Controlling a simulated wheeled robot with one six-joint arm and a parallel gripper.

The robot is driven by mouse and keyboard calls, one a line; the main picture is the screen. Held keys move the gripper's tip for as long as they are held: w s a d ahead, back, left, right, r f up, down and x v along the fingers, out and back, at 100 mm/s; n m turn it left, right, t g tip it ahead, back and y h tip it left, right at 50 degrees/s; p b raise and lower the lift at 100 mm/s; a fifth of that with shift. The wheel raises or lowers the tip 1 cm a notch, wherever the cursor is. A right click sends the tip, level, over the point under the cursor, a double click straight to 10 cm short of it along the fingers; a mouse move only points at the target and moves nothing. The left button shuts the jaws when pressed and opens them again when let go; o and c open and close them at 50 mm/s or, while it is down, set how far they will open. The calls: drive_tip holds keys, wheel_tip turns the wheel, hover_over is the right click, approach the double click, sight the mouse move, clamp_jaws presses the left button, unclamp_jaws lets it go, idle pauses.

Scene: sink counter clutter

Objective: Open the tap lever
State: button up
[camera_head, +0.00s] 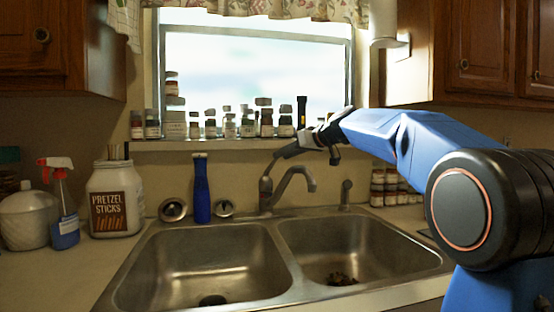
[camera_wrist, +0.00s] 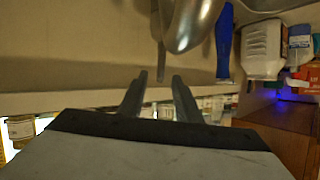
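The metal tap (camera_head: 290,180) stands behind the middle of the double sink, its curved spout reaching right and forward. Its thin lever (camera_head: 268,170) rises from the tap body on the left. My gripper (camera_head: 280,154) is just above and behind the lever in the head view, pointing down and left. In the wrist view, the two fingers (camera_wrist: 160,78) are apart with nothing gripped. The thin lever (camera_wrist: 161,60) reaches towards the gap between the fingertips, next to the shiny spout (camera_wrist: 192,22). Whether a finger touches the lever is unclear.
The double sink (camera_head: 290,262) lies below. A blue bottle (camera_head: 201,190), a pretzel jar (camera_head: 115,200) and a spray bottle (camera_head: 63,205) stand left of the tap. Several small jars (camera_head: 265,122) line the windowsill behind my gripper.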

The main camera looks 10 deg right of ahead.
sight(273, 164)
drive_tip(key=shift+x, duration=2.2)
clamp_jaws()
